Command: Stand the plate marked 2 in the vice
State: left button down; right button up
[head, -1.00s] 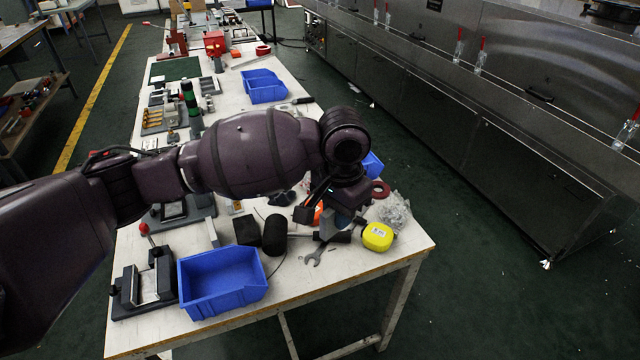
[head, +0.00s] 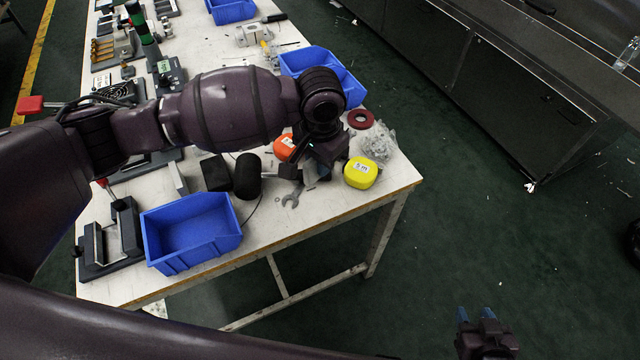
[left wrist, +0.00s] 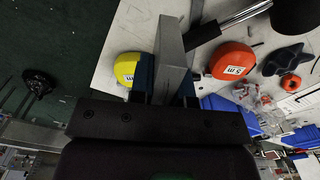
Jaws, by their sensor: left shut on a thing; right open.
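My left gripper (head: 318,170) is over the front right of the white table, mostly hidden by its own wrist in the head view. In the left wrist view its blue fingertips (left wrist: 162,80) are shut on a grey plate (left wrist: 172,48), which sticks out beyond them. No mark shows on the plate, so I cannot tell its number. A dark fixture that looks like the vice (head: 110,242) stands at the table's front left corner, with a pale upright face in it. My right gripper (head: 477,318) is open and empty, over the floor right of the table.
A blue bin (head: 192,232) stands just right of the vice. A black mallet head (head: 248,176), a wrench (head: 291,197), yellow tape measure (head: 360,172) and orange tape measure (head: 285,147) lie around my left gripper. A second blue bin (head: 342,72) is behind.

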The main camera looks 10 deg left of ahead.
aim_at(320, 197)
pick_arm(q)
notch_tip(320, 197, down, 9)
jog(key=shift+w+b, duration=0.1)
jog(key=shift+b, duration=0.85)
jog(key=shift+f, duration=0.1)
jog(key=c, duration=1.1)
grip_release()
